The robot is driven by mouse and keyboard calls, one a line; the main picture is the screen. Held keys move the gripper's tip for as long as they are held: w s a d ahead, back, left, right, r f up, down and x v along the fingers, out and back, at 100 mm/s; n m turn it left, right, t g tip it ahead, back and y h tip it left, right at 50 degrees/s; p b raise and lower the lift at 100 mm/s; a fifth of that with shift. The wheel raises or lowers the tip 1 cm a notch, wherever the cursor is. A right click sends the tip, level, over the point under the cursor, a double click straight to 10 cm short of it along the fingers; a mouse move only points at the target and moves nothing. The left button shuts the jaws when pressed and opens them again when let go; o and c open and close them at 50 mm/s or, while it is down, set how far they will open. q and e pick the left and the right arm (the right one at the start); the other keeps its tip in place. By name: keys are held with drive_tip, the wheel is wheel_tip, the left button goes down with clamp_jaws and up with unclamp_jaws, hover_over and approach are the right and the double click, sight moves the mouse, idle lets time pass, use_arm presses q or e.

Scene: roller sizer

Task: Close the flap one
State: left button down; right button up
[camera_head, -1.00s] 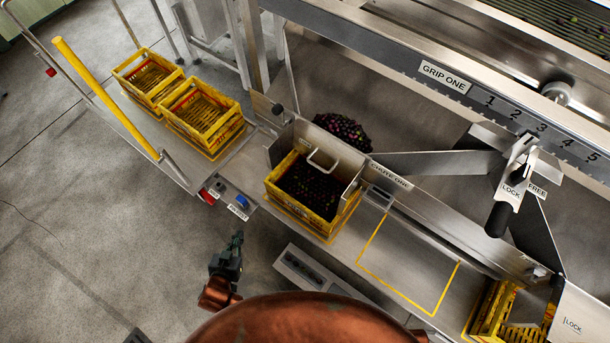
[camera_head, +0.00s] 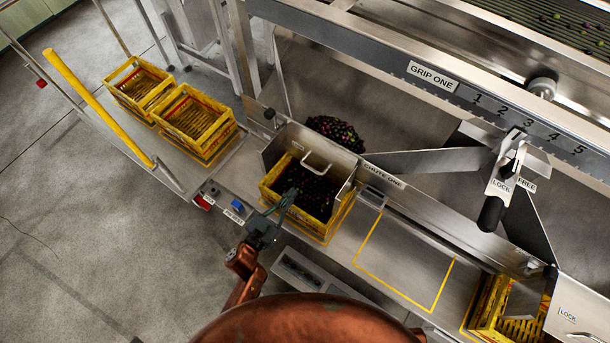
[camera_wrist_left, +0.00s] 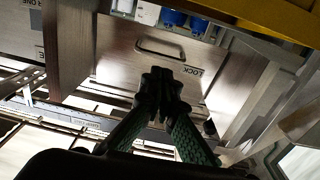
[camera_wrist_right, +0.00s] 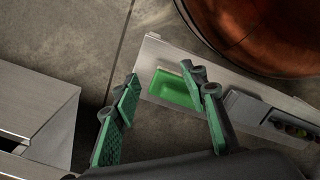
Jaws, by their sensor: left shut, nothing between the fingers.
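The metal flap with a bar handle (camera_head: 317,162) stands at chute one, behind a yellow crate (camera_head: 322,235) of dark fruit. A heap of fruit (camera_head: 338,130) shows behind it. My left gripper (camera_head: 288,194) is shut and empty in the head view, over the crate's near left part and apart from the handle. In the left wrist view the shut fingertips (camera_wrist_left: 160,84) overlap a metal plate (camera_wrist_left: 120,66) with a handle and an upside-down LOCK label; contact cannot be told. My right gripper (camera_wrist_right: 168,82) is open and empty in its wrist view, outside the head view.
Two empty yellow crates (camera_head: 190,118) stand at the left by a yellow rail (camera_head: 95,105). A lever (camera_head: 492,210) marked LOCK and FREE hangs at the right. A yellow-outlined patch (camera_head: 400,265) of the bench is clear. A green recess (camera_wrist_right: 172,88) lies below my right gripper.

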use_arm(q)
drive_tip(key=b, duration=0.3)
approach(315, 158)
drive_tip(key=d+f, duration=0.1)
drive_tip(key=d, duration=0.1)
drive_tip(key=shift+w+d+f, duration=0.1)
drive_tip(key=shift+w, duration=0.65)
use_arm(e)
wheel_tip(315, 158, up, 10)
drive_tip(key=w+a, duration=0.1)
drive_tip(key=w, duration=0.1)
drive_tip(key=shift+a+r, duration=0.25)
drive_tip(key=shift+a, duration=0.15)
drive_tip(key=shift+f, duration=0.1)
